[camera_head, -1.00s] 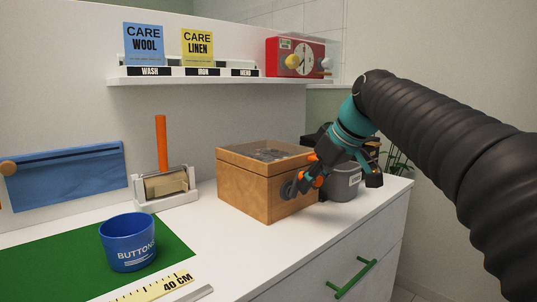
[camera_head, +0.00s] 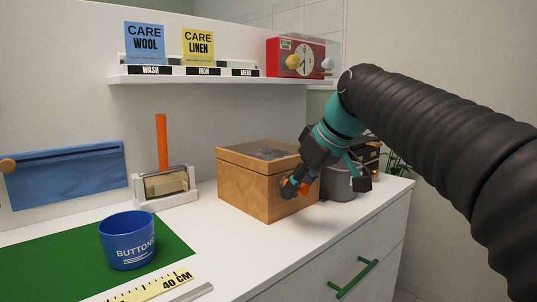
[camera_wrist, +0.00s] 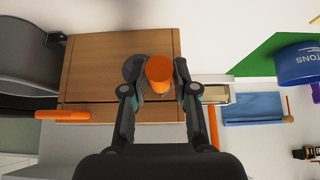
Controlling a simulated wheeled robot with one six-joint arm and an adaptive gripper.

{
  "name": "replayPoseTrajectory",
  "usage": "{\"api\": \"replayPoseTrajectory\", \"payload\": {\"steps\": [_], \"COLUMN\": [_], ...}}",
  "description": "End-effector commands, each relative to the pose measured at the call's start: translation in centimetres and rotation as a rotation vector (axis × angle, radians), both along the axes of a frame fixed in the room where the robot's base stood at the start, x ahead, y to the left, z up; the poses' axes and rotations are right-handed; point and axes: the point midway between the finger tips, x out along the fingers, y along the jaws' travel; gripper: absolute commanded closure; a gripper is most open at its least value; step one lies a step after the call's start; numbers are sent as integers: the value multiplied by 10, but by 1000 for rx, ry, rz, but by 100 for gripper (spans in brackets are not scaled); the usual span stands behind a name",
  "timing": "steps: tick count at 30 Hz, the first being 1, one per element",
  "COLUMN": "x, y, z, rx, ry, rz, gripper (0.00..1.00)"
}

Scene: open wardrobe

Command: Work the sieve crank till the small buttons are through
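The sieve is a wooden box (camera_head: 262,194) with a clear-looking top, standing near the right end of the counter. Small dark pieces (camera_head: 265,151) show under its top, too small to tell apart. A dark crank disc (camera_wrist: 132,68) is on its front side, with an orange knob (camera_wrist: 159,74) sticking out. My gripper (camera_head: 297,187) is at this crank in the head view. In the wrist view, my gripper (camera_wrist: 162,82) has one finger on each side of the knob, close to it. Whether both fingers press on it is unclear.
A grey bin (camera_head: 343,181) stands right behind the box. A blue BUTTONS cup (camera_head: 127,243) stands on the green mat (camera_head: 176,246) at left. A stand with an orange post (camera_head: 161,143) is behind. A shelf (camera_head: 180,80) hangs above.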

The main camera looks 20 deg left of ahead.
Motion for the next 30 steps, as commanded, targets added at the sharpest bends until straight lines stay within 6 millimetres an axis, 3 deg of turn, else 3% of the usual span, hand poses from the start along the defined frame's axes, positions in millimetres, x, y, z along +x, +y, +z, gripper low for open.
{"api": "replayPoseTrajectory", "payload": {"steps": [17,30], "x": [43,40], "y": [-18,-16], "z": [-1,-1], "rx": [-2,0], "ry": [1,0], "rz": [-4,1], "gripper": [72,72]}}
